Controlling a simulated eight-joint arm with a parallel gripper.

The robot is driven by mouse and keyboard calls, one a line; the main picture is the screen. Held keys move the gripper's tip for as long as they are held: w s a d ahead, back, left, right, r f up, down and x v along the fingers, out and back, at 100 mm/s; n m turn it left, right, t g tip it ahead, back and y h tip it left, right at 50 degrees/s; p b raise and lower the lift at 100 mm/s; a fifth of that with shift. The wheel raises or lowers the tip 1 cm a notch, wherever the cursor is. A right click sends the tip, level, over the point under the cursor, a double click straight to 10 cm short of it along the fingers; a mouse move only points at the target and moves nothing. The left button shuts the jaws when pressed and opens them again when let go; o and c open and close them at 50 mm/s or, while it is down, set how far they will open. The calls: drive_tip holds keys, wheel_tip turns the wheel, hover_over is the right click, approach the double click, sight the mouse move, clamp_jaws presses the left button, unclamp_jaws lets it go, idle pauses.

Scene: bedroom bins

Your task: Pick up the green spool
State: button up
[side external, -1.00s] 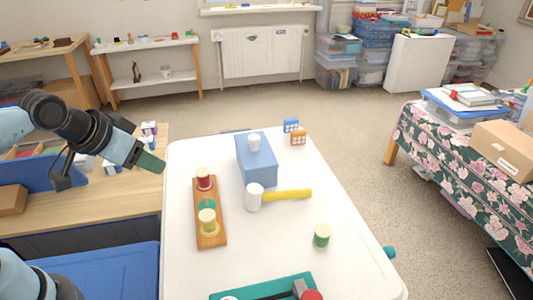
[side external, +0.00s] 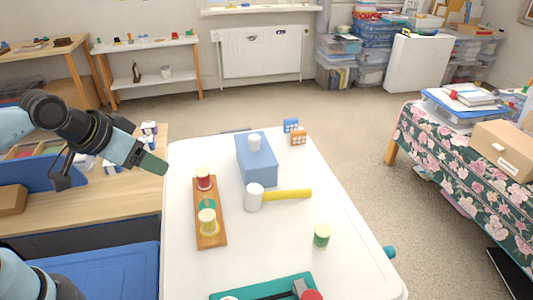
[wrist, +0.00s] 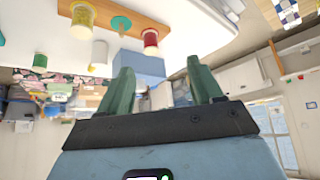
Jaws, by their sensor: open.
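The green spool (side external: 321,236) stands upright on the white table, near its front right part, with pale ends. In the wrist view a green spool (wrist: 40,61) shows at the far left. My gripper (side external: 158,163) is at the table's left edge, above and well away from the green spool. In the wrist view my gripper's two green fingers (wrist: 160,90) are apart with nothing between them.
A wooden board (side external: 219,226) holds a red spool (side external: 203,179) and a yellow spool (side external: 207,222). A blue box (side external: 257,165) and a mallet with a yellow handle (side external: 288,195) lie behind the green spool. A teal tray (side external: 233,295) is in front.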

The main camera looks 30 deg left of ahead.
drive_tip(key=shift+w+d, duration=0.1)
drive_tip(key=m+g+h, duration=0.3)
drive_tip(key=m+h, duration=0.8)
drive_tip(key=m, duration=0.3)
hover_over(318, 229)
drive_tip(key=s+a, duration=0.2)
drive_tip(key=a, duration=0.2)
wheel_tip(318, 229, down, 4)
drive_tip(key=shift+n+t, duration=0.3)
drive_tip(key=shift+w+a+f, duration=0.1)
drive_tip(key=shift+f, duration=1.4)
drive_tip(key=shift+a+f, duration=0.1)
drive_tip(key=shift+f, duration=1.4)
drive_tip(key=x, duration=0.5)
drive_tip(key=shift+r, duration=0.15)
drive_tip(key=shift+c, duration=0.5)
drive_tip(key=c, duration=1)
drive_tip(key=shift+r, duration=0.1)
